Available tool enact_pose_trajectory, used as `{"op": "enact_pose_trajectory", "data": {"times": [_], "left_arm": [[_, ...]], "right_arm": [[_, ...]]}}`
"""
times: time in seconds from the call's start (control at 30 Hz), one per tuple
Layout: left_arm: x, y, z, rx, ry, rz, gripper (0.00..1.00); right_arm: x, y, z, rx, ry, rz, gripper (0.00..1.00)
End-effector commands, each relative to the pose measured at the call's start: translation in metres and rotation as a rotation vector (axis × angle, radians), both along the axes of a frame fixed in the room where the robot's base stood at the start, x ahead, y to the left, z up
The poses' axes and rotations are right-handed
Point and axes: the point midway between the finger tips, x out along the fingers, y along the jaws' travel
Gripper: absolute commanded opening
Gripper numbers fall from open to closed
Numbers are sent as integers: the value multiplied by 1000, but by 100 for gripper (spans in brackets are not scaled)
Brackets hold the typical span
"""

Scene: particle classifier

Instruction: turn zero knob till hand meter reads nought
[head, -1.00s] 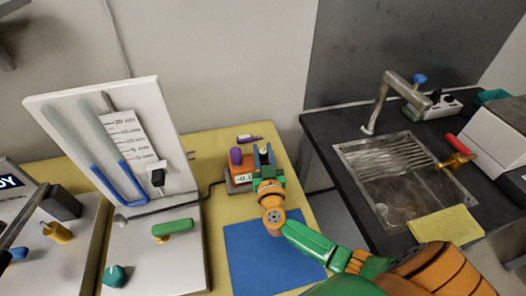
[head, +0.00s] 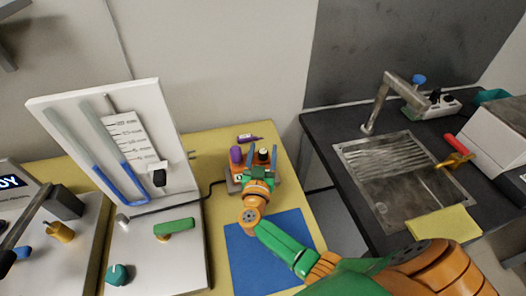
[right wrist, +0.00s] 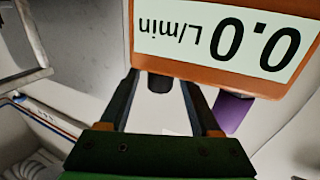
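The hand meter (head: 256,157) is an orange box on the yellow bench, with a purple knob (head: 236,155) on its left and a dark knob with a pale base (head: 263,155) on its right. In the right wrist view its display (right wrist: 215,35) appears upside down and reads 0.0 L/min. My right gripper (head: 262,152) is at the meter, its fingers apart on either side of the dark knob. In the right wrist view, the gap between the fingers (right wrist: 160,105) shows around a dark knob end (right wrist: 158,82). My left gripper is not in view.
A white manometer panel (head: 110,140) with blue tubes stands on the left, with a green handle (head: 175,226) and a teal knob (head: 117,274) in front. A blue mat (head: 265,262) lies before the meter. A sink (head: 400,180) is on the right.

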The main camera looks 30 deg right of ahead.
Motion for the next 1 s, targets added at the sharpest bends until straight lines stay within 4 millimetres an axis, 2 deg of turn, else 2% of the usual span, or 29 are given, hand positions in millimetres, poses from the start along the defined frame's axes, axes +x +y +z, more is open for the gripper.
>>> {"op": "enact_pose_trajectory", "data": {"times": [0.13,0.33,0.5,0.9,1.0], "left_arm": [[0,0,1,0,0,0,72],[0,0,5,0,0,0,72],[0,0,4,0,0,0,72],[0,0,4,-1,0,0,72],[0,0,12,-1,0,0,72]], "right_arm": [[-4,4,0,1,0,1,64],[-39,28,0,5,3,0,64],[-56,41,0,1,1,0,64],[-57,42,0,0,0,0,64],[-57,41,8,0,0,0,64]]}}
